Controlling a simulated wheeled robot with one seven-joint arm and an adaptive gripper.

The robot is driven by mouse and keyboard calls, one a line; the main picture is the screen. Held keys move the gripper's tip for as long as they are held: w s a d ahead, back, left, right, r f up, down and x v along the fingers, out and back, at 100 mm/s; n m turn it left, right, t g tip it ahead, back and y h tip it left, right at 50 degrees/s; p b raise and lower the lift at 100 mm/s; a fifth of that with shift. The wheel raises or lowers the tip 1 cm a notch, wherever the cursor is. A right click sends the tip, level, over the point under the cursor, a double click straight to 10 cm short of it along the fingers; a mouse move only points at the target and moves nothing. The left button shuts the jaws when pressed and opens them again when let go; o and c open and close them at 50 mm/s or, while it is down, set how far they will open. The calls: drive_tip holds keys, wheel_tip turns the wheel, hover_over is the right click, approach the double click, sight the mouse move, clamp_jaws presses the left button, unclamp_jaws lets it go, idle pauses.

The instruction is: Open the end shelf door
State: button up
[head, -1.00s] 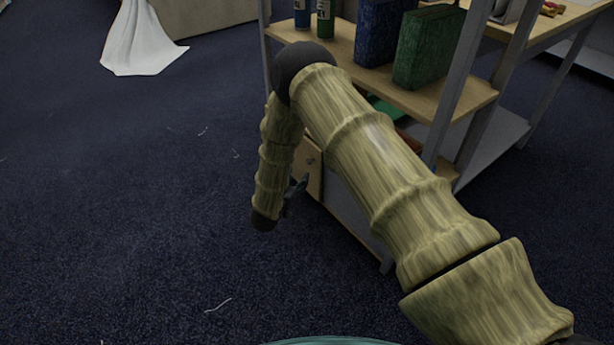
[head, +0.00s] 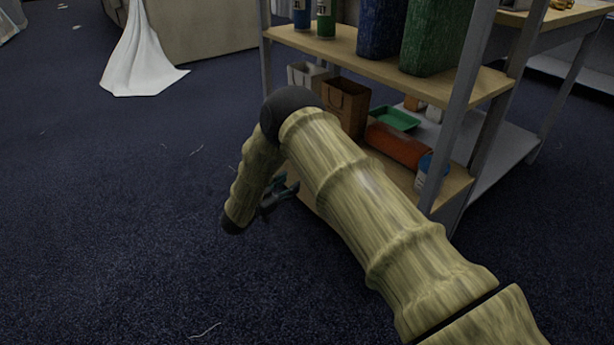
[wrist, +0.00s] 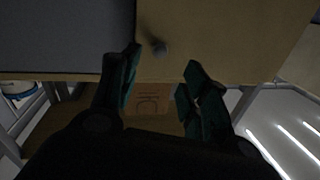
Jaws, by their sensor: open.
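In the head view my gripper (head: 282,192) is low at the shelf's left end, and my arm hides most of the door.
The shelf unit's lower board holds a brown paper bag (head: 345,105), a green tray (head: 395,118) and an orange-red roll (head: 398,145). A grey post (head: 462,115) stands right of my arm. The floor at left is open.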

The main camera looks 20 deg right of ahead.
drive_tip(key=b+x, duration=0.4)
drive_tip(key=x, duration=0.5)
drive_tip(key=shift+d, duration=0.25)
drive_tip(key=shift+w, duration=0.15)
clamp_jaws()
